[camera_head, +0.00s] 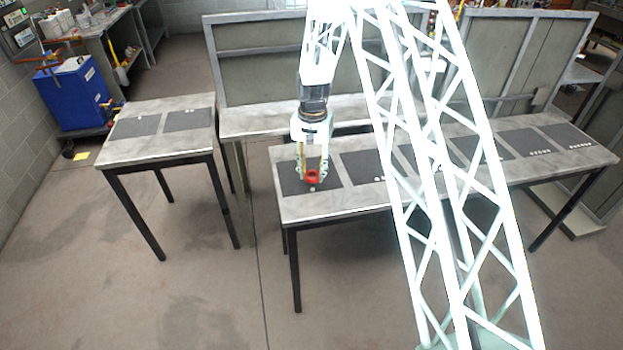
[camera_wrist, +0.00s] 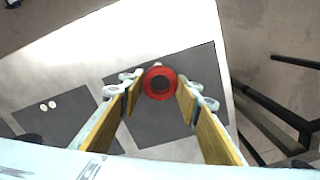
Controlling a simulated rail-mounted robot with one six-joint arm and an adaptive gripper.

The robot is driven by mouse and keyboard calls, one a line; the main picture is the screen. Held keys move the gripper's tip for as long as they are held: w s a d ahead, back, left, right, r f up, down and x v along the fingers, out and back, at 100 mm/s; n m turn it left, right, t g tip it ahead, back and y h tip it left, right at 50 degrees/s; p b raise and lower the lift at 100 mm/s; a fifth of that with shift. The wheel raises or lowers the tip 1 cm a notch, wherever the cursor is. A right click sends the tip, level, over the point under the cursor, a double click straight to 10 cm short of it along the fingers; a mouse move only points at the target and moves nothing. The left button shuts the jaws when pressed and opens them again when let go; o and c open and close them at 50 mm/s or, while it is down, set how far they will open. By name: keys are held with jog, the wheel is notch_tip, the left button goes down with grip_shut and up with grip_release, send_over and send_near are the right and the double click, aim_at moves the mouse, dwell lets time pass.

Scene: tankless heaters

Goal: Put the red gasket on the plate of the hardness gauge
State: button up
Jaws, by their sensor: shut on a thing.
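The red gasket (camera_head: 312,177) is a round red ring with a dark centre. It also shows in the wrist view (camera_wrist: 160,71), between the fingertips. My gripper (camera_head: 312,173) points down and is shut on the gasket, with a finger on each side; the fingers show in the wrist view (camera_wrist: 160,88). Gripper and gasket are over the leftmost dark mat (camera_head: 291,181) of the long table; how high above it is hard to tell. I cannot make out the hardness gauge or its plate in either view.
The long grey table (camera_head: 345,209) carries several dark mats marked with white dots. A second mat (camera_wrist: 60,114) with two dots lies beside mine. A smaller table (camera_head: 150,147) with two bare mats stands left. My white lattice arm hides part of the long table.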

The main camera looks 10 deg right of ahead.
aim_at(312, 173)
jog(key=shift+w, duration=0.15)
jog(key=shift+w, duration=0.25)
jog(key=shift+f, duration=1.8)
jog(key=shift+f+b, duration=0.2)
jog(key=shift+b, duration=0.1)
jog(key=o, duration=0.8)
jog(key=shift+r, duration=0.25)
notch_tip(312, 173, up, 12)
jog(key=shift+f+p, duration=0.2)
jog(key=shift+p, duration=0.4)
jog(key=shift+r, duration=0.15)
